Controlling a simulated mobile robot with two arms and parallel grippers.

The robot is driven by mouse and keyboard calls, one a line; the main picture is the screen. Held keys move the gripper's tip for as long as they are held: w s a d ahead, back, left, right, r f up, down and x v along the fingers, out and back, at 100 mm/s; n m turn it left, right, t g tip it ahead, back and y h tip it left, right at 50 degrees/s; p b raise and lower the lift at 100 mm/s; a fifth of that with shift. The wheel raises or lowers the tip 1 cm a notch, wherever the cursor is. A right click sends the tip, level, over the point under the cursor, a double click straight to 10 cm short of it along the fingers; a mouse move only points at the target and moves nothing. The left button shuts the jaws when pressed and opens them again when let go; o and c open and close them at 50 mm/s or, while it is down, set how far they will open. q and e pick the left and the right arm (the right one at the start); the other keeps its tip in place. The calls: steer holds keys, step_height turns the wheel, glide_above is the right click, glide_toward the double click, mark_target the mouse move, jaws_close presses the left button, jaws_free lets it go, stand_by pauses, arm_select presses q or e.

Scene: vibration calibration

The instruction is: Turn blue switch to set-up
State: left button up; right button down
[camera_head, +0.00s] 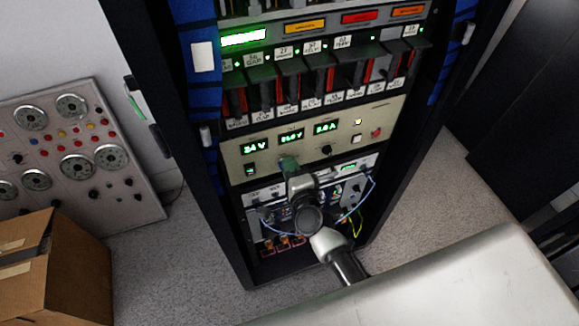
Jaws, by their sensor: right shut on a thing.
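The equipment rack stands in the middle. Its beige panel (237,160) has green displays reading about 24 V, 24.0 V and 3.0 A. My right gripper (288,164) comes up from below and meets the lower middle of this panel, under the centre display. It is shut on a small control there, which the fingers hide. I cannot make out any blue on this control, its label or its pointer. A black knob (326,150) shows just right of the gripper, apart from it. My left gripper is not in view.
Above the panel is a row of dark modules (290,85) with white labels. Below, behind my right arm, blue cables (369,190) loop from a lower unit. A cardboard box (75,270) and a grey gauge panel (70,150) stand at left. Carpet (185,260) is free between.

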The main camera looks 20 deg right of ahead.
stand_by(0.4)
steer(key=c, duration=1.2)
jaws_free()
steer(key=s, duration=0.5)
steer(key=s+b, duration=0.1)
steer(key=s, duration=0.5)
steer(key=shift+d, duration=0.2)
steer(key=shift+w, duration=0.1)
